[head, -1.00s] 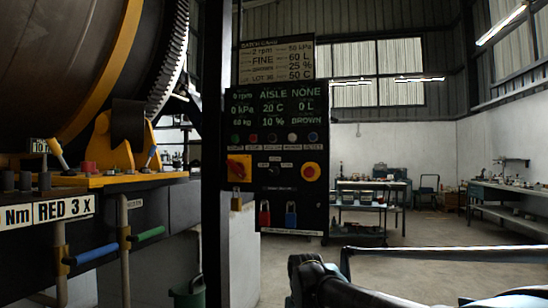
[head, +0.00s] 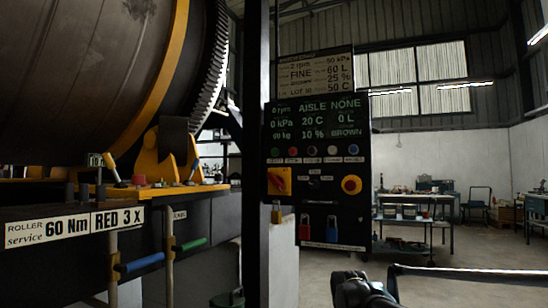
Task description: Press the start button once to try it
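The black control panel (head: 318,172) stands upright near the middle of the head view, with a lit readout on top. Below the readout is a row of small round buttons. The leftmost is a green button (head: 275,151), then a red one (head: 293,151), with dark, pale and blue ones to the right. Their small labels are too blurred to read, so I cannot confirm which is marked start. Parts of my arm show at the bottom right, below and apart from the panel. My gripper's fingers do not show.
A yellow-banded drum (head: 90,70) with a toothed ring fills the left. A dark post (head: 256,150) stands just left of the panel. Open floor and a cart (head: 412,222) lie behind right.

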